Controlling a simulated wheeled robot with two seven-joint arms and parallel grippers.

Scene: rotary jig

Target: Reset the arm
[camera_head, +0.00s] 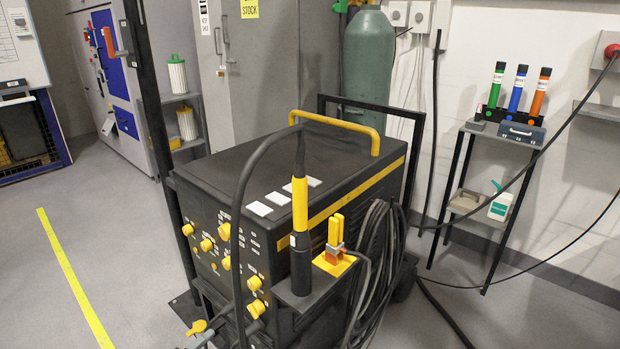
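Neither of my grippers shows in the camera head view, and I see no part of my arms that I can be sure of. No rotary jig can be made out. A black and yellow welding machine (225,180) stands in the middle, with yellow knobs on its front and a yellow handle (340,130) on top. A yellow and black torch (300,215) stands upright in a holder at its near corner. An orange and yellow clamp (335,252) sits beside the torch.
Coiled cables (375,270) hang on the machine's right side. A small shelf stand (500,140) holding green, blue and orange tubes stands at the right. A green gas cylinder (368,65) stands behind. Open floor (120,250) with a yellow line (75,275) lies at the left.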

